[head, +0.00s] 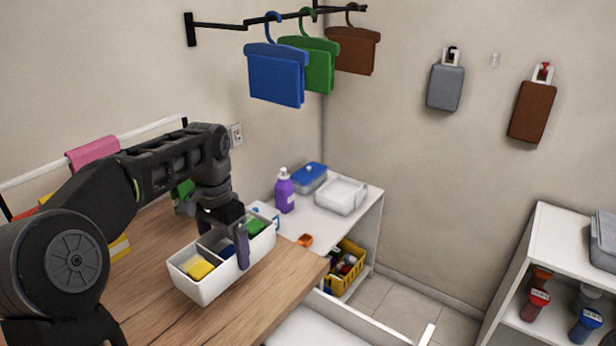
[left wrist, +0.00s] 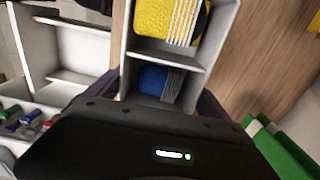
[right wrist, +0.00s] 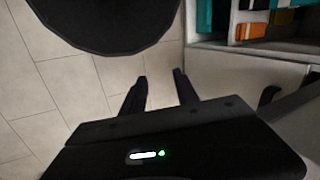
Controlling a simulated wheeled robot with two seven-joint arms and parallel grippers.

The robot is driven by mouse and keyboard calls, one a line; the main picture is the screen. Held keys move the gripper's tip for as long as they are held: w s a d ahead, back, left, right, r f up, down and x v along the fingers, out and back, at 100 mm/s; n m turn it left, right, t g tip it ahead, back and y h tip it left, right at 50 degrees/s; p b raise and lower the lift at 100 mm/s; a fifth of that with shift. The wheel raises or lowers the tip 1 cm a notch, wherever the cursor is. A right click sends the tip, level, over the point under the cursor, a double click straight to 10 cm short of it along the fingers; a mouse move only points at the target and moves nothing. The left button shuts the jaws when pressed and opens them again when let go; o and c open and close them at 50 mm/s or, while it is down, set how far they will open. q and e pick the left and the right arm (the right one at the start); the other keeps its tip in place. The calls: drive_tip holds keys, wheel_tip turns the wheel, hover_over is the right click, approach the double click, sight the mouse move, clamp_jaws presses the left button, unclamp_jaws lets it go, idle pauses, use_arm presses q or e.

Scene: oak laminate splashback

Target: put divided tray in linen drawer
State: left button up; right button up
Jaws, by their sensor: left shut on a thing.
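The divided tray (head: 202,284) is white, with yellow, blue and green folded items in its compartments. It is upright at the right part of the wooden counter; I cannot tell whether it touches the wood. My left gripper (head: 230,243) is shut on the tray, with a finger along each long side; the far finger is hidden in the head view. The left wrist view shows the tray (left wrist: 207,57) between the fingers. A white open drawer (head: 312,331), likely the linen drawer, is partly visible at the bottom. My right gripper (right wrist: 160,88) is open and empty above the floor.
The wooden counter (head: 145,300) ends to the right of the tray. A white shelf unit behind holds a purple bottle (head: 284,192), a blue-lidded box (head: 309,178), a white tray (head: 341,195) and a yellow basket (head: 345,270). Another shelf (head: 545,240) stands at right.

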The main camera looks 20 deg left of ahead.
sight(263, 247)
use_arm(q)
drive_tip(key=shift+n, duration=0.3)
drive_tip(key=shift+w+a+n, duration=0.1)
drive_tip(key=shift+w+n, duration=0.3)
drive_tip(key=shift+n, duration=0.5)
drive_tip(key=shift+w+f, duration=0.1)
drive_tip(key=shift+w, duration=0.15)
drive_tip(key=w+d+f, duration=0.1)
drive_tip(key=d, duration=0.1)
drive_tip(key=w+d+n, duration=0.1)
drive_tip(key=d, duration=0.1)
drive_tip(key=w+d+f+n, duration=0.1)
drive_tip(key=w+d, duration=0.1)
drive_tip(key=shift+w+d+f, duration=0.1)
drive_tip(key=shift+f, duration=0.2)
drive_tip(key=w+d+f+m, duration=0.1)
drive_tip(key=w+d+f, duration=0.1)
drive_tip(key=d, duration=0.9)
drive_tip(key=shift+w+f, duration=0.2)
drive_tip(key=shift+f, duration=0.3)
